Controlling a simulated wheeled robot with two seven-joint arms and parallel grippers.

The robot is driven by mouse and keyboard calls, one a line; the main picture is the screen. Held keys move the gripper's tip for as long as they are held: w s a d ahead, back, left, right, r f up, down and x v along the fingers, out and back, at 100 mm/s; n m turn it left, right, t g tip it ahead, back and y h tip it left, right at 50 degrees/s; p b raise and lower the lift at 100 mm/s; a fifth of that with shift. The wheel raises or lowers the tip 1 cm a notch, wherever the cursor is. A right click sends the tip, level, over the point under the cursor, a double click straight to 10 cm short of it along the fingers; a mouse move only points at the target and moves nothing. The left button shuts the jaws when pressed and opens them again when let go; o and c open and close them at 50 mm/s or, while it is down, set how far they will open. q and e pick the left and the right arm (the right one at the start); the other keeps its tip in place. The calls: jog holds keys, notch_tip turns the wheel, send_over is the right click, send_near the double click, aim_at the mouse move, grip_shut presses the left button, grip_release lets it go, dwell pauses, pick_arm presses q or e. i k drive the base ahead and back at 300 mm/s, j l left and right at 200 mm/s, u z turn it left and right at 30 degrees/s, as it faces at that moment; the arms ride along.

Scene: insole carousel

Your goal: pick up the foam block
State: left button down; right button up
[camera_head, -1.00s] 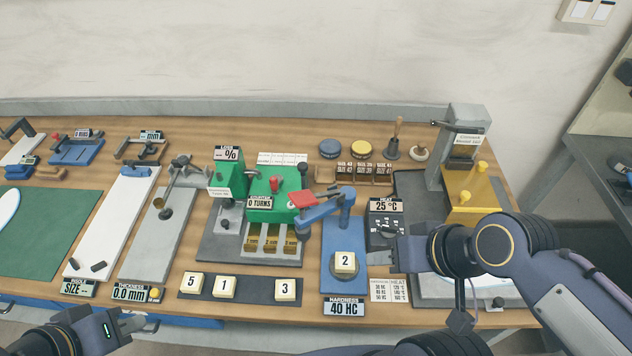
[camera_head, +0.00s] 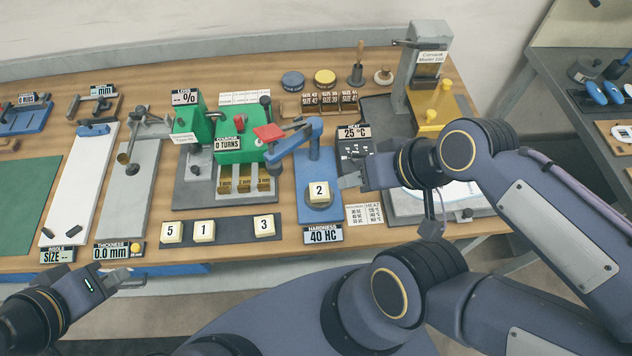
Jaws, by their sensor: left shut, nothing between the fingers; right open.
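A cream foam block marked 2 (camera_head: 319,191) sits on the round pad of the blue hardness tester (camera_head: 316,161). Three similar blocks, marked 5 (camera_head: 171,232), 1 (camera_head: 204,231) and 3 (camera_head: 264,226), lie on a dark strip (camera_head: 235,231) to its left. My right gripper (camera_head: 345,182) is open and empty, just right of block 2, apart from it as far as I can tell. My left gripper (camera_head: 122,278) is shut and empty at the lower left, in front of the table edge.
A green machine (camera_head: 238,150) stands behind the strip. A temperature box (camera_head: 354,141) and a yellow press (camera_head: 436,108) stand to the right, near my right arm.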

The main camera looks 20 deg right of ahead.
aim_at(319, 192)
jog(key=k, duration=0.55)
jog(key=l+u, duration=0.1)
jog(key=u, duration=0.7)
jog(key=k+l+u, duration=0.1)
jog(key=u, duration=0.65)
jog(key=k+l, duration=0.35)
jog(key=l, duration=0.15)
jog(key=k+l, duration=0.3)
jog(key=l, duration=0.25)
jog(key=u, duration=0.05)
